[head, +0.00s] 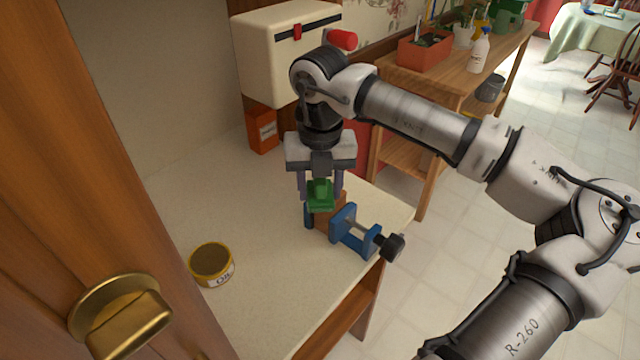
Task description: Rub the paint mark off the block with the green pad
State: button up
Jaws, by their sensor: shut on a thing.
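My gripper (320,190) points down over the counter and is shut on the green pad (320,199). The pad is at the upper left part of the brown block (330,217) and hides some of it; I cannot tell whether they touch. The block sits between the jaws of a blue vise (348,229) with a black handle at its right. No paint mark shows on the visible part of the block.
The pale counter (225,220) is clear left of the vise, apart from an oil tin (211,263). An orange box (262,130) stands at the back under a cream wall cabinet (283,45). A wooden door with a brass knob (125,315) fills the left foreground.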

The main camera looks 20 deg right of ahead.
aim_at(331, 182)
jog(key=shift+f+b, duration=0.3)
jog(key=shift+f, duration=0.05)
jog(key=shift+w+d+r+b, duration=0.1)
jog(key=shift+w+d+b, duration=0.1)
jog(key=shift+w+d, duration=0.35)
jog(key=shift+w+d+b, duration=0.15)
jog(key=shift+w+d, duration=0.15)
jog(key=shift+d, duration=0.45)
jog(key=shift+w+d+b, duration=0.3)
jog(key=shift+w+d, duration=0.1)
jog(key=shift+d, duration=0.2)
jog(key=shift+w+d+b, duration=0.3)
jog(key=shift+w+d, duration=0.1)
jog(key=shift+d, duration=0.2)
jog(key=shift+s+a+f+b, duration=0.2)
jog(key=shift+s+a+b, duration=0.45)
jog(key=shift+a, duration=0.35)
jog(key=shift+s+a+b, duration=0.35)
jog(key=shift+s+a, duration=0.2)
jog(key=shift+a, duration=0.25)
jog(key=shift+s+a+b, duration=0.3)
jog(key=shift+s+a, duration=0.2)
jog(key=shift+a, duration=0.25)
jog(key=shift+r, duration=0.1)
